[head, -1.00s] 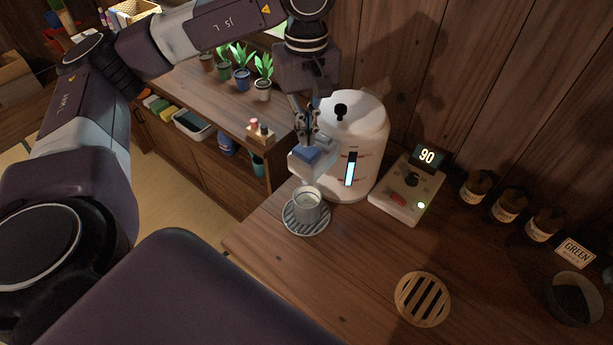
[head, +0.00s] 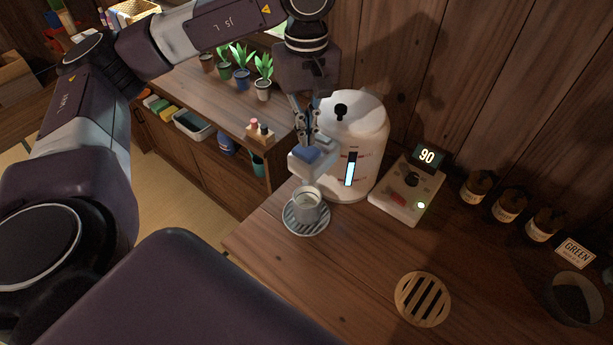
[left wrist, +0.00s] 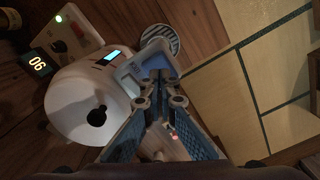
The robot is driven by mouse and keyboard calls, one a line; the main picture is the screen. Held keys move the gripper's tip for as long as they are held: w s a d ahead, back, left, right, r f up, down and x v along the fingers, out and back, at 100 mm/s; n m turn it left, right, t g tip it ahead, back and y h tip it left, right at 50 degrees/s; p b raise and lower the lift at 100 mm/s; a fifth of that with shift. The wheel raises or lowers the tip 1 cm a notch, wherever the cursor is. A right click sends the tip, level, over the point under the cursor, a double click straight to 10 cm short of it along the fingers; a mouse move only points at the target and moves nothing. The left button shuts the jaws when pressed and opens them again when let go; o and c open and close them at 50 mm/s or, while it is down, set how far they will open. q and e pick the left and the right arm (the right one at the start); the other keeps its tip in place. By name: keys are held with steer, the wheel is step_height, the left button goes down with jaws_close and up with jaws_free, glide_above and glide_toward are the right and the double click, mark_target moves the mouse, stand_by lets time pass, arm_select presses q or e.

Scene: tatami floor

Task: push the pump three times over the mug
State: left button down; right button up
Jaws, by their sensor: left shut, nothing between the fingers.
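The white water dispenser (head: 356,140) stands on the counter, with a lit level gauge on its front and a blue pump pad (head: 306,155) on its spout. The mug (head: 307,205) stands upright on a striped round saucer (head: 292,222), below the spout, with pale contents. My left gripper (head: 308,142) is shut and empty, pointing down with its fingertips at the blue pad. In the left wrist view the shut tips (left wrist: 161,76) meet at the blue pad (left wrist: 161,63); whether they press it I cannot tell. The mug is mostly hidden there. My right gripper is not in view.
A control box (head: 407,193) with a display reading 90 stands right of the dispenser. Several brown jars (head: 509,205) line the wall. A slatted round trivet (head: 422,299) lies on the front counter. Potted plants (head: 242,79) stand on the shelf behind. The counter between mug and trivet is clear.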

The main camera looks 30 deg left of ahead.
mark_target(306, 150)
arm_select(q)
steer(key=shift+f, duration=0.15)
steer(key=shift+s+f+b, duration=0.1)
steer(key=shift+f+b, duration=1.4)
steer(key=shift+r+p, duration=0.85)
steer(key=shift+r, duration=0.75)
steer(key=shift+f, duration=0.15)
